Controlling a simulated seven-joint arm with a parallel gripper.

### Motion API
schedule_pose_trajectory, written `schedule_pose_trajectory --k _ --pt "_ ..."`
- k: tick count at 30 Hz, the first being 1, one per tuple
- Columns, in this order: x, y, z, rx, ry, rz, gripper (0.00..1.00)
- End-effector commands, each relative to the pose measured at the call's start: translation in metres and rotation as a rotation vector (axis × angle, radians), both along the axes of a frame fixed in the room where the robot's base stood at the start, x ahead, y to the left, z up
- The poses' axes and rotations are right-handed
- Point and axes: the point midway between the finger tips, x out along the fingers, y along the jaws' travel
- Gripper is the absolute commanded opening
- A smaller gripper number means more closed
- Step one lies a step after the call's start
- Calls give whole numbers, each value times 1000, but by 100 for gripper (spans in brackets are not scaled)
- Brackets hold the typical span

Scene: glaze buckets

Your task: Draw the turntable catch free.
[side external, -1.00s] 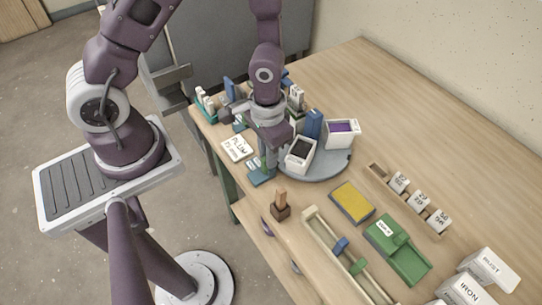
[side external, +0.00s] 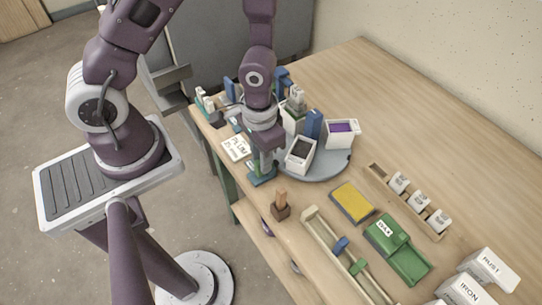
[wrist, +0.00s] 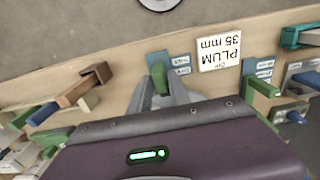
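The turntable (side external: 325,172) is a grey disc on the bench, carrying white buckets. What looks like its catch is a blue-green base (side external: 262,178) with an upright green grip at the disc's near left edge. In the wrist view the green grip (wrist: 160,79) stands between my two grey fingers. My gripper (side external: 266,168) points down over it in the side view. The fingers lie close along both sides of the grip; whether they press on it cannot be told. My gripper hides part of the catch in the side view.
A white card reading PLUM 35 mm (wrist: 218,52) lies beside the catch. A brown block with a peg (side external: 281,207), a yellow sponge-like block (side external: 352,202) and a green box (side external: 397,248) are nearer the camera. The far right bench is clear.

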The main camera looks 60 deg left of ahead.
Motion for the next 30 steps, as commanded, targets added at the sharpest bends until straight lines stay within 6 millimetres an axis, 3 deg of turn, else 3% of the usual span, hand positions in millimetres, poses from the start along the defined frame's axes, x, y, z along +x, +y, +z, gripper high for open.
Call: schedule_pose_trajectory --k 10,22,30 --pt "0 0 2 0 0 1 34" --pt "1 1 60 -1 -4 4 34" --pt "0 0 70 1 1 0 34"
